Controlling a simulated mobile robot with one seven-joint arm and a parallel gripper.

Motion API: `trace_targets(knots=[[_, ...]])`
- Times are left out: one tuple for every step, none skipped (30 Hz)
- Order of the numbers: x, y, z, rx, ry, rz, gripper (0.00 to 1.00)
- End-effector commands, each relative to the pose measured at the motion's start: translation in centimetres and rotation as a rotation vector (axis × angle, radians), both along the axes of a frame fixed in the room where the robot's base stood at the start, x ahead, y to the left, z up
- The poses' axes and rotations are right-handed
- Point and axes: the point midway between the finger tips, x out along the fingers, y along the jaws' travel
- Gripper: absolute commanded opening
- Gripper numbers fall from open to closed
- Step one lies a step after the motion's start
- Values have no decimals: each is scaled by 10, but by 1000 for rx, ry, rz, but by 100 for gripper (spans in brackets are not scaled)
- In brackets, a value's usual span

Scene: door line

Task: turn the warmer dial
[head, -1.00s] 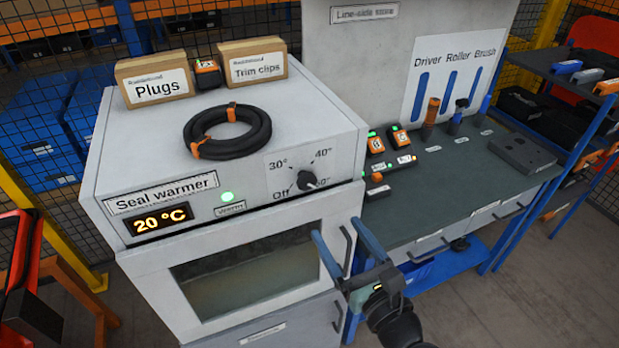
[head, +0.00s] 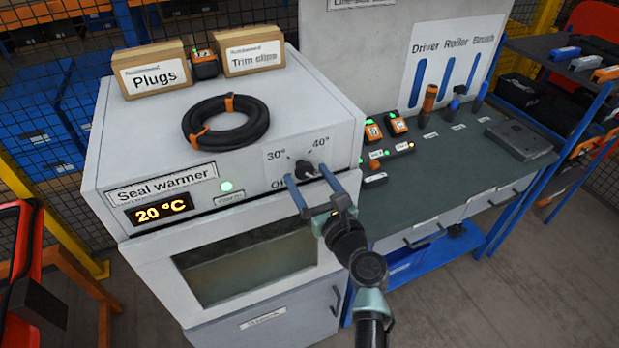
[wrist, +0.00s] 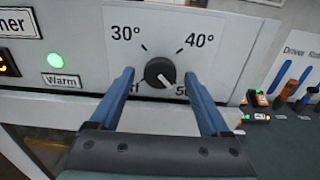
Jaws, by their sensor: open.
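The warmer dial (head: 304,169) is a black knob on the white front panel of the seal warmer (head: 110,218). In the wrist view the fingers (wrist: 160,85) stand on either side of the dial with gaps. The display reads 20 °C and a green light glows above the Warm label.
A black coil (head: 226,141) and boxes labelled Plugs (head: 154,75) and Trim clips (head: 252,57) lie on the warmer. A workbench (head: 440,185) with tools and small orange devices stands to the right. An oven-like door is below the dial.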

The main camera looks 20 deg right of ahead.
Motion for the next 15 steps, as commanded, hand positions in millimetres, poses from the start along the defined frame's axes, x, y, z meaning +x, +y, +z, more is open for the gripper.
trace_targets(knots=[[0, 0, 0, 0, 0, 0, 80], [0, 0, 0, 0, 0, 0, 80], [0, 0, 0, 0, 0, 0, 80], [0, 0, 0, 0, 0, 0, 77], [0, 0, 0, 0, 0, 0, 71], [0, 0, 0, 0, 0, 0, 64], [0, 0, 0, 0, 0, 0, 59], [0, 0, 0, 0, 0, 0, 53], [0, 0, 0, 0, 0, 0, 46], [0, 0, 0, 0, 0, 0, 41], [0, 0, 0, 0, 0, 0, 35], [0, 0, 0, 0, 0, 0, 28], [0, 0, 0, 0, 0, 0, 23], [0, 0, 0, 0, 0, 0, 17], [0, 0, 0, 0, 0, 0, 10]])
